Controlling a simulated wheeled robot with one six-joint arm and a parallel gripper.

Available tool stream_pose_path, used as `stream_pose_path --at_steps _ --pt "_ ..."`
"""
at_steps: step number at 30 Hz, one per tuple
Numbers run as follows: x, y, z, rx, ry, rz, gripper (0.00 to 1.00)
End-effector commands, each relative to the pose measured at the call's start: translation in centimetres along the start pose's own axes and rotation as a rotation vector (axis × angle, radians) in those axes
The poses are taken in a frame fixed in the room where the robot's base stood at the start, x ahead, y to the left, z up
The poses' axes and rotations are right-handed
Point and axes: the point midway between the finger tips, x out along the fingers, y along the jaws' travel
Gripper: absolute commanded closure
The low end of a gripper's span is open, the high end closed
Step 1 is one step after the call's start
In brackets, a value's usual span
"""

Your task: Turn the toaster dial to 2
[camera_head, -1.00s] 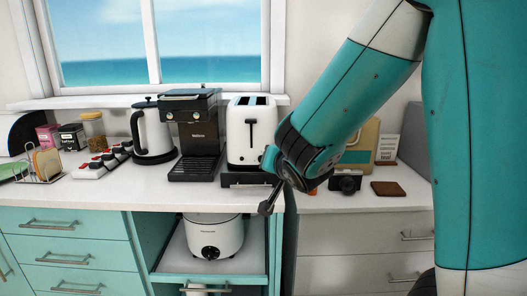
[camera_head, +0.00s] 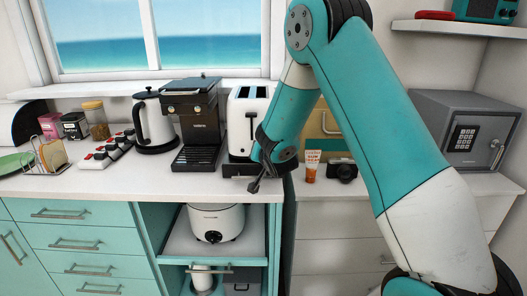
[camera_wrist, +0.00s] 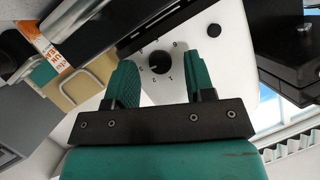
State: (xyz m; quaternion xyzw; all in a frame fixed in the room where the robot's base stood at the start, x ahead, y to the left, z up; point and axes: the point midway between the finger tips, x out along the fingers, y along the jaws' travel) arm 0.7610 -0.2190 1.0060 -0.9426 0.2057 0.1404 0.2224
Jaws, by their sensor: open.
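The toaster (camera_head: 241,120) is white with dark slots on top and stands on the counter, partly hidden by my arm. In the wrist view, its pale face (camera_wrist: 215,60) carries a black round dial (camera_wrist: 159,62) ringed by small printed numbers. I cannot tell which number the dial points at. My gripper (camera_head: 255,186) is low at the toaster's front right. In the wrist view, my gripper (camera_wrist: 161,66) has its two teal fingers apart, with the dial in the gap between them. I see no clear contact with the dial. A black round button (camera_wrist: 214,30) sits beside it.
The coffee machine (camera_head: 195,125) stands close left of the toaster, with the kettle (camera_head: 153,125) beyond. Right of my gripper are an orange-and-white tube (camera_head: 312,165), a camera (camera_head: 342,170) and a grey safe (camera_head: 465,130). The rice cooker (camera_head: 215,222) is below the counter.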

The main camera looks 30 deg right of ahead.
Motion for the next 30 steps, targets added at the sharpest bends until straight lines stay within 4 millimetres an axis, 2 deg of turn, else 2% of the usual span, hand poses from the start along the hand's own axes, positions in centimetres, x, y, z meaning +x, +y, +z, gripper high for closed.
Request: stream_pose_path --at_steps 6,12,22,30 --pt "0.01 0.01 0.03 0.0 -0.001 0.0 0.53" --pt "-0.01 0.0 0.03 0.0 -0.001 0.0 0.99" --pt "0.01 -0.08 0.12 -0.031 -0.003 0.012 1.0" --pt "0.05 -0.19 0.27 -0.171 -0.016 0.075 1.0"
